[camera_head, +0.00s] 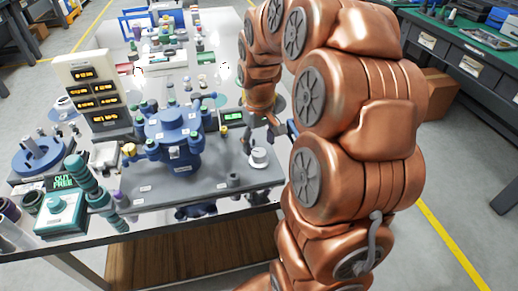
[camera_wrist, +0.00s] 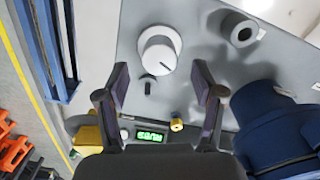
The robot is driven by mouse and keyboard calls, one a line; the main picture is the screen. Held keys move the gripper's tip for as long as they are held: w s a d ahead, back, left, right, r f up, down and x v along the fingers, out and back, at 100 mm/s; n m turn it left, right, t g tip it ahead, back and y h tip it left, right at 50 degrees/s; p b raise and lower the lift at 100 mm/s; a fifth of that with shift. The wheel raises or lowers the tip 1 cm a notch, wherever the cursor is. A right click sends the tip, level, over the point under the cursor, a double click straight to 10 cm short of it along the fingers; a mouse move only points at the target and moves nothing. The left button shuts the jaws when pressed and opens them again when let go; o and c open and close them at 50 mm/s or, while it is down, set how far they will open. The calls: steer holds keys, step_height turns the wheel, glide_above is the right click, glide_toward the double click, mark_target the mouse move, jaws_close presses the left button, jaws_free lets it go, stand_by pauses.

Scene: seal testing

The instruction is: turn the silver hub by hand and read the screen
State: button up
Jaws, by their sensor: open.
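The silver hub (camera_wrist: 158,50) is a pale round knob with a dark line on its face, standing on a grey plate. In the head view the hub (camera_head: 259,157) is at the plate's right end. My gripper (camera_wrist: 161,80) is open and empty, its two dark fingers spread wide. In the wrist view the hub lies just beyond the fingertips, roughly centred between them; I see no contact. In the head view my gripper (camera_head: 259,138) is above and behind the hub. A small screen (camera_wrist: 150,136) shows green characters I cannot read; it also appears in the head view (camera_head: 232,116).
A blue valve body (camera_head: 173,138) stands on the plate left of the hub. A small grey ring-like cylinder (camera_wrist: 240,29) stands near the hub. A stack of orange displays (camera_head: 92,90) and a teal-topped box (camera_head: 62,212) are at left.

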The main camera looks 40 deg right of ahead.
mark_target(259, 152)
step_height(259, 152, up, 9)
steer(key=shift+f, duration=0.15)
stand_by(0.7)
